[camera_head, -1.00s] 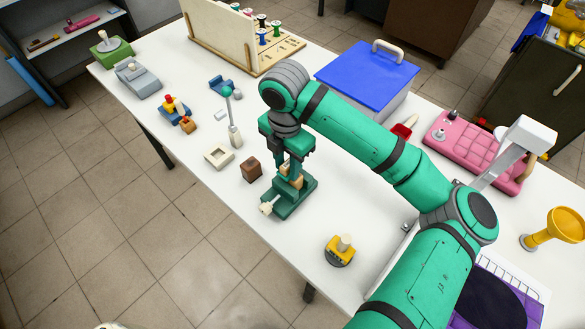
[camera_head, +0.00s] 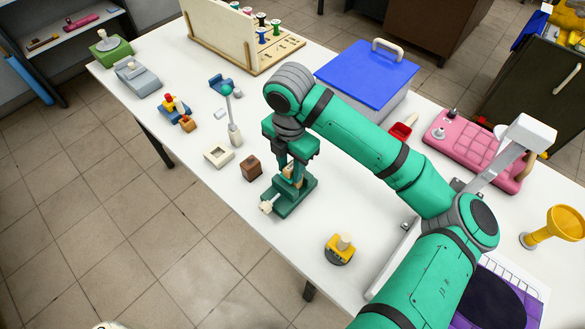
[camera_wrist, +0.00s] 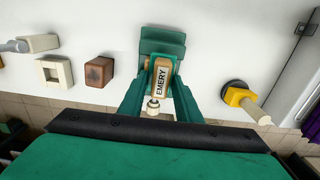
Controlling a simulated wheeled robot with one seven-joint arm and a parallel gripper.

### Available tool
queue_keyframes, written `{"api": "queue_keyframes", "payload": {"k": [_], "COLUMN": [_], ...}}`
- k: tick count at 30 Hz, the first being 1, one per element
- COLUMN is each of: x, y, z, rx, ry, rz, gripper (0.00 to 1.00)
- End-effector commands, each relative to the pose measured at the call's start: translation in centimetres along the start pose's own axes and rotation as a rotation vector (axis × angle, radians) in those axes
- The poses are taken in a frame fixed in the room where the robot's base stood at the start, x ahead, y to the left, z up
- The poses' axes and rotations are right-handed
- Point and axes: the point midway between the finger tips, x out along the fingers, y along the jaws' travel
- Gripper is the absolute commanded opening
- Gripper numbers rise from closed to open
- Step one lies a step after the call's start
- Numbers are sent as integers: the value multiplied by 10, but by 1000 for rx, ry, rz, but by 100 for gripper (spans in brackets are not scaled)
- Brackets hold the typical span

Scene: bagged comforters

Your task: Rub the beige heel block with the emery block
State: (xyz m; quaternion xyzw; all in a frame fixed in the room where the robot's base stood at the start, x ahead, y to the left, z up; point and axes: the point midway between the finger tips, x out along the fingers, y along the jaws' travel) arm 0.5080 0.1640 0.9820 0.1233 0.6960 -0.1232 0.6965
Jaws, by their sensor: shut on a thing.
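My gripper (camera_head: 291,168) is shut on the emery block and holds it low over a green vise. The emery block (camera_wrist: 161,80) is tan with a pale label reading EMERY, and it sits between my fingers in the wrist view. The green vise (camera_head: 296,200) stands on the white table with a cream handle at its near-left end; it also shows in the wrist view (camera_wrist: 163,40). A beige piece, likely the heel block (camera_head: 298,183), shows partly at the vise below my fingers. My fingers and the emery block mostly hide it, so I cannot tell whether they touch.
A brown block (camera_head: 251,167) and a cream square frame (camera_head: 219,156) lie left of the vise. A yellow-and-black knobbed tool (camera_head: 340,249) stands at the near right. A blue-lidded box (camera_head: 366,68) stands behind my arm. The table (camera_head: 270,245) is bare around the vise's near side.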

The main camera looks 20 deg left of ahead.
Motion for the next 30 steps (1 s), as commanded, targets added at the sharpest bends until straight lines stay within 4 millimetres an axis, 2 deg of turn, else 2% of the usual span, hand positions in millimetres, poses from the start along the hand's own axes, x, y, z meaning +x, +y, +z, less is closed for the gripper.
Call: {"api": "queue_keyframes", "payload": {"k": [7, 17, 30], "x": [0, 0, -35], "y": [16, 18, 19], "z": [0, -1, -2], "rx": [1, 0, -3], "ry": [1, 0, -1], "rz": [0, 0, 0], "gripper": [13, 13, 13]}}
